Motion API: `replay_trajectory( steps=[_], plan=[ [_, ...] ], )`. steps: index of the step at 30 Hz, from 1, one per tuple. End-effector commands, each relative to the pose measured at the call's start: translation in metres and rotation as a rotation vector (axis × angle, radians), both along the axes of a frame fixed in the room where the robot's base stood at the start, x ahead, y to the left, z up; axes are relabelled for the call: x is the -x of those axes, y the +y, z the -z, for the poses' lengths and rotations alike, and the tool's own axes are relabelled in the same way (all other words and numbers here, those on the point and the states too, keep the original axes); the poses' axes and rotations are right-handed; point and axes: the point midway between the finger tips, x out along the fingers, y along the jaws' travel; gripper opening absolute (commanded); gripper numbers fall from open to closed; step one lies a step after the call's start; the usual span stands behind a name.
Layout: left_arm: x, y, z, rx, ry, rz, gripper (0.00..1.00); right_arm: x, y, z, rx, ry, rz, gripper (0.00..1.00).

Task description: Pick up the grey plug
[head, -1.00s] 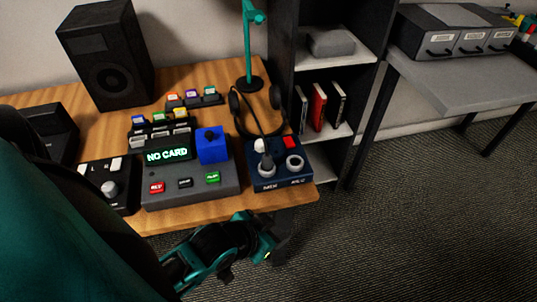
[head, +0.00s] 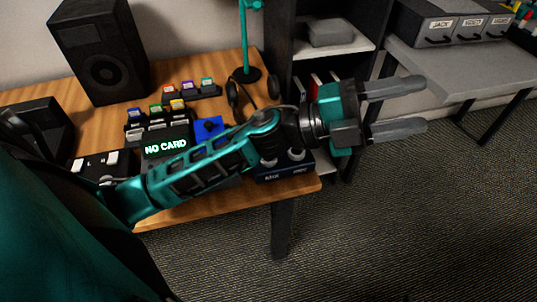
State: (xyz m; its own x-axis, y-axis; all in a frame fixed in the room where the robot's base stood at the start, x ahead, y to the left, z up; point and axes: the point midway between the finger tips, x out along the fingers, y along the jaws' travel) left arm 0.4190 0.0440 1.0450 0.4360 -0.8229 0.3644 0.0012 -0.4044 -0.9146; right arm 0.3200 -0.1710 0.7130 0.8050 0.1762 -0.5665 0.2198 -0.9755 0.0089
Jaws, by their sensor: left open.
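My left gripper (head: 422,105) is open and empty. It is held in the air to the right of the wooden desk, with its two grey fingers apart and pointing right. No grey plug can be clearly made out now. Parts of two pale round pieces on top of the box show below the arm. My right gripper is not in view.
A grey desk (head: 465,68) with labelled drawers (head: 456,28), one reading JACK, stands at the right. A dark shelf unit (head: 283,45) stands behind my wrist. The NO CARD console (head: 165,146) and a speaker (head: 102,55) are on the wooden desk (head: 222,205). Carpet at lower right is clear.

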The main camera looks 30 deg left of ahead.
Motion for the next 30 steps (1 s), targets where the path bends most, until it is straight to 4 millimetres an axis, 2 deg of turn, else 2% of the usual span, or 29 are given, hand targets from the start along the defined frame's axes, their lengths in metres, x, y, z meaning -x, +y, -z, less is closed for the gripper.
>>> replay_trajectory(
  steps=[2,4,6,8,11,12,14,15,18,21,24,26,30],
  plan=[
    [0.017,-0.017,0.003,-0.188,-0.165,0.153,0.56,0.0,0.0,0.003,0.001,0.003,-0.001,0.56],
    [0.031,-0.023,0.018,-0.373,-0.283,0.283,0.56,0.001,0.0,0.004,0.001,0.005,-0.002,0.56],
    [0.04,-0.02,0.039,-0.574,-0.372,0.404,0.56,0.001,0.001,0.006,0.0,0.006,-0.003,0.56],
    [0.041,-0.007,0.06,-0.761,-0.425,0.496,0.56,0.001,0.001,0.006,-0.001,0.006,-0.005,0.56],
    [0.034,0.032,0.091,-1.091,-0.461,0.618,0.56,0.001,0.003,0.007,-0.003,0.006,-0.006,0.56],
    [0.028,0.052,0.1,-1.222,-0.455,0.653,0.56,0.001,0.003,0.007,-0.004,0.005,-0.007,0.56],
    [0.018,0.086,0.109,-1.408,-0.427,0.695,0.56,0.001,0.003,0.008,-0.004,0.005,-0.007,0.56],
    [0.012,0.108,0.111,-1.52,-0.398,0.712,0.56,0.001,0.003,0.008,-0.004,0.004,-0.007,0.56],
    [0.0,0.158,0.109,-1.754,-0.308,0.733,0.56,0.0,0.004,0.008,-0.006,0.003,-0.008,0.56],
    [-0.006,0.194,0.101,-1.906,-0.223,0.734,0.56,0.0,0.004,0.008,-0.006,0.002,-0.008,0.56],
    [-0.008,0.214,0.097,-1.988,-0.167,0.733,0.56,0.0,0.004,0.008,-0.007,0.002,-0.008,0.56],
    [-0.008,0.219,0.1,-2.009,-0.149,0.734,0.56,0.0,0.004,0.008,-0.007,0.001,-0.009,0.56],
    [-0.007,0.221,0.123,-2.016,-0.141,0.737,0.56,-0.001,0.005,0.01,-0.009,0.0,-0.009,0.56]
  ],
)
